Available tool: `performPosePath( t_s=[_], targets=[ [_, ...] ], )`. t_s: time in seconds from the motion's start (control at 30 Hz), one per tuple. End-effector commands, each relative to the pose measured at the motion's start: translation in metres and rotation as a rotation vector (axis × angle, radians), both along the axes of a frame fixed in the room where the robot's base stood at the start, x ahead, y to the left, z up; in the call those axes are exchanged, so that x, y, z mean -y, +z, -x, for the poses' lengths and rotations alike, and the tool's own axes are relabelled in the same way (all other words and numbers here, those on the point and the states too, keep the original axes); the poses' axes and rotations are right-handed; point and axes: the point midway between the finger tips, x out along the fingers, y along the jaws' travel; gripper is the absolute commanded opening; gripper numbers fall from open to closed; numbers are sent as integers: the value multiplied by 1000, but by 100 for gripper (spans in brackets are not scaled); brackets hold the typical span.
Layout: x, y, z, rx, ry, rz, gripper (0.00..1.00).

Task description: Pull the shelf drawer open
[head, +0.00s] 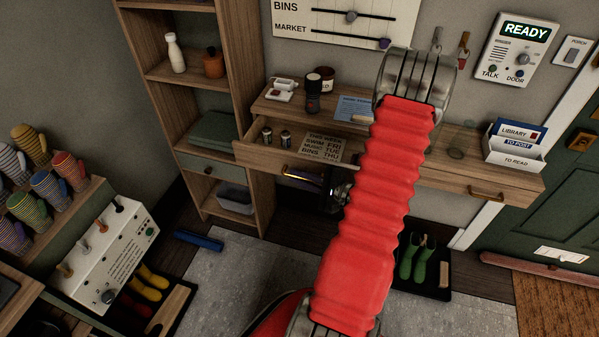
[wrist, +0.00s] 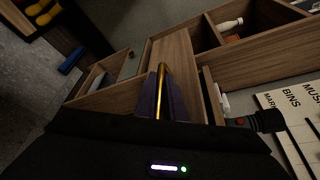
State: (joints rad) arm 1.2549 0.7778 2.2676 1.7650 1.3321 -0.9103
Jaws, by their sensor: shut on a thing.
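The long wooden wall shelf (head: 470,172) has its left drawer (head: 290,160) pulled out, showing two small dark cylinders (head: 276,137) and a printed card (head: 326,147) inside. My gripper (head: 303,178) is in front of this drawer, low at its face, partly hidden by my red arm sleeve. In the wrist view my dark purple fingers (wrist: 162,95) are shut on a brass bar handle (wrist: 163,76). The handle's mount is hidden by the fingers. The shelf's right drawer (head: 487,192) looks closed.
A tall wooden bookcase (head: 258,110) stands close on the left, with a closed grey-green drawer (head: 203,166). On the wall shelf are a dark torch (head: 313,93) and a letter rack (head: 515,150). Green boots (head: 416,258) stand below. Grey floor (head: 240,275) lies open in front.

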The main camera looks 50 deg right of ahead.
Motion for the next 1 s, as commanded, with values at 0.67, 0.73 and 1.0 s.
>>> performPosePath(
  t_s=[0.67, 0.73, 1.0],
  targets=[
    [1, 1, 4, 0, 0, -1, 17],
    [2, 2, 8, 0, -2, -1, 17],
    [6, 8, 37, 0, -4, -1, 17]
  ],
)
